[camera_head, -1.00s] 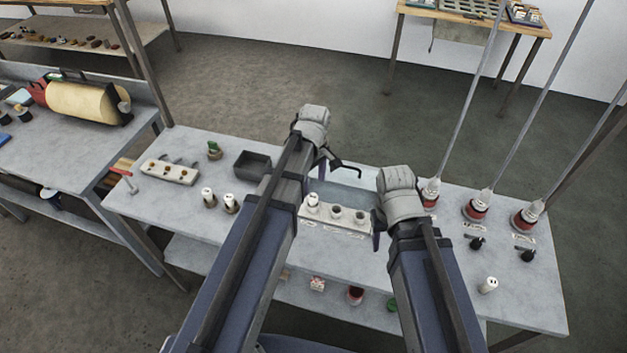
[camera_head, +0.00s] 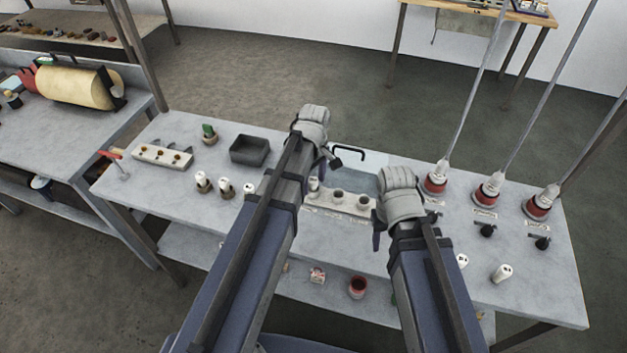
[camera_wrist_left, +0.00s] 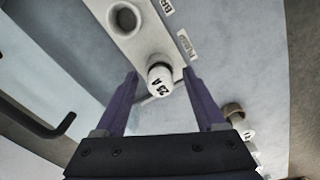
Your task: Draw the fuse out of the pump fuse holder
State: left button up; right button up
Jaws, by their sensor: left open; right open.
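The pump fuse holder is one socket of a pale block (camera_head: 352,203) near the bench's middle. The block also shows in the left wrist view (camera_wrist_left: 137,38), with a PUMP label (camera_wrist_left: 187,44) beside the end socket. A white-capped fuse (camera_wrist_left: 159,80) marked in amps stands in that socket; in the head view it is partly hidden by my left arm (camera_head: 314,184). My left gripper (camera_wrist_left: 160,76) is open, its fingertips on either side of the fuse cap with gaps showing. My right gripper (camera_head: 380,222) is open and empty at the block's right end.
A dark tray (camera_head: 250,150), several loose fuses (camera_head: 203,182) and another block (camera_head: 162,156) are at the left. Red-based rods (camera_head: 487,190) and black knobs (camera_head: 488,230) stand at the right, with a white cylinder (camera_head: 502,273) in front.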

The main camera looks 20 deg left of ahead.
pick_arm(q)
grip_shut()
dwell(1.0)
